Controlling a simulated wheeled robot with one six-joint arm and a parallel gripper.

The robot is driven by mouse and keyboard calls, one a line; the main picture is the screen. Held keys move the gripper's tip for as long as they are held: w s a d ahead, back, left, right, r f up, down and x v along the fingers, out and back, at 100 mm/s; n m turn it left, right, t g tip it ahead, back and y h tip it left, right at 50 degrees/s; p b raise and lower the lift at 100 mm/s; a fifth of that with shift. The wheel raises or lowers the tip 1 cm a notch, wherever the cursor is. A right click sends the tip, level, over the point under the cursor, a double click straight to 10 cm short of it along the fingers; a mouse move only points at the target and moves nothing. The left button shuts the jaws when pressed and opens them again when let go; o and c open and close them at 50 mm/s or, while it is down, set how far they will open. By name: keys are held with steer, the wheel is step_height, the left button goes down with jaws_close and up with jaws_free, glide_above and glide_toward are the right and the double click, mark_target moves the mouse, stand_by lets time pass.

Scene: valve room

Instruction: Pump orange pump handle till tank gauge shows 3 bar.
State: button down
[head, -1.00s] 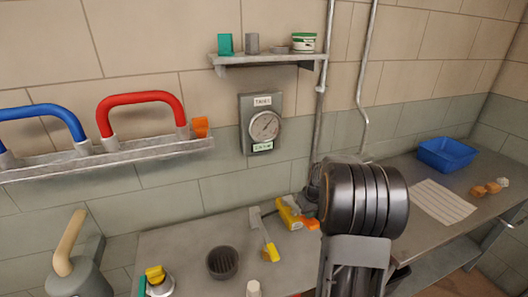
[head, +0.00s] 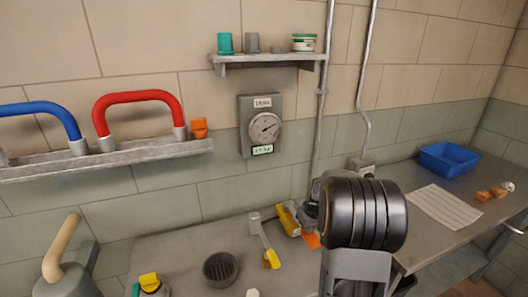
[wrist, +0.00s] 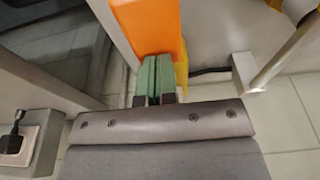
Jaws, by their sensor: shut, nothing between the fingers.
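The orange pump handle (wrist: 150,28) fills the top middle of the wrist view, with a yellow part behind its right side. My gripper (wrist: 155,75) has its green fingertips shut together, empty, right at the handle's near end; I cannot tell if they touch it. In the head view a bit of orange handle (head: 312,240) shows beside a yellow body (head: 287,219), mostly hidden by my arm, which also hides my gripper. The round tank gauge (head: 265,126) hangs on the wall; its needle points right and slightly up, its numbers too small to read.
A shelf (head: 267,58) is above the gauge. Red (head: 140,100) and blue (head: 45,112) handles are at left. A blue bin (head: 448,158) is at right.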

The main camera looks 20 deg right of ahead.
steer(key=w+p+v, duration=0.1)
steer(key=p+v, duration=0.5)
steer(key=v, duration=0.2)
steer(key=shift+w+r, duration=0.35)
steer(key=shift+r, duration=0.1)
steer(key=shift+r, duration=0.1)
stand_by(0.8)
steer(key=p+v, duration=0.1)
steer(key=v, duration=0.1)
steer(key=w+p+v, duration=0.1)
steer(key=p+v, duration=0.1)
steer(key=shift+s+d+r, duration=0.1)
steer(key=shift+r, duration=0.35)
stand_by(0.3)
steer(key=s+a+r+t, duration=0.1)
steer(key=s+a+r, duration=0.3)
steer(key=s+a, duration=0.3)
steer(key=s+a+r+t, duration=0.1)
steer(key=s+a+r, duration=0.3)
steer(key=a, duration=1)
steer(key=s, duration=0.3)
steer(key=shift+s+a+r+n, duration=0.2)
steer(key=shift+s+a+n, duration=0.05)
steer(key=shift+s+n, duration=0.05)
